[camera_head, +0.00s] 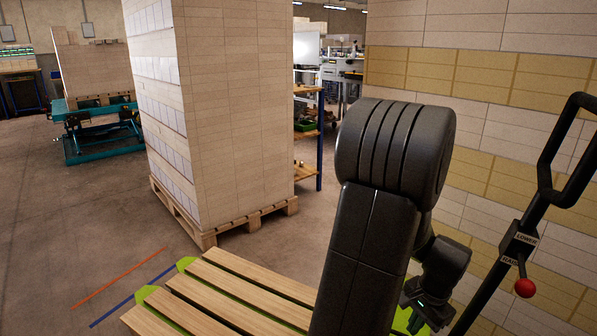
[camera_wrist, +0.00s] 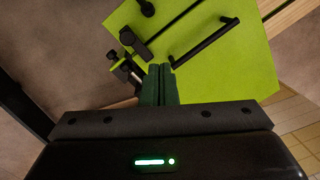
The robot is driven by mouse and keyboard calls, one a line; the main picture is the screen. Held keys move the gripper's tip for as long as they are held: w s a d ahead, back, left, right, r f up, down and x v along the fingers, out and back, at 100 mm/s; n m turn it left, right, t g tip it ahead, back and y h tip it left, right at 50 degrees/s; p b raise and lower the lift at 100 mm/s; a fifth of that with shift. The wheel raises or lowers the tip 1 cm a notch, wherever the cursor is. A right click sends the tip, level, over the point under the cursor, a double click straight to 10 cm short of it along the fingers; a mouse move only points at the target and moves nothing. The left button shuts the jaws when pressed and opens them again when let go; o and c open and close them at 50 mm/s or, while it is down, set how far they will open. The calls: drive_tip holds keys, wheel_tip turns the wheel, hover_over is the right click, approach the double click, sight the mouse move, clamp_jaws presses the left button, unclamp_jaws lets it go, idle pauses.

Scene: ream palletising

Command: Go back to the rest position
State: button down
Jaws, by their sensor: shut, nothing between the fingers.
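My gripper (camera_wrist: 159,70) shows in the wrist view with its two dark green fingers together and nothing between them. Beyond the fingertips is a lime-green panel (camera_wrist: 220,65) with a black bar handle (camera_wrist: 205,42) and black knobs. In the head view my arm runs down the right of the middle. The gripper end is low at the right, partly hidden behind my arm, and its fingertips are not clear there.
A wooden pallet (camera_head: 238,289) with lime-green corners lies in front. A tall stack of reams (camera_head: 235,110) stands on another pallet (camera_head: 256,215) behind it. Walls of boxes (camera_head: 480,75) close the right side. A black lever with a red knob (camera_head: 525,288) is near.

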wheel_tip(320, 180, up, 9)
drive_tip(key=d+p, duration=0.2)
drive_tip(key=shift+d+p, duration=0.3)
drive_tip(key=shift+d, duration=0.05)
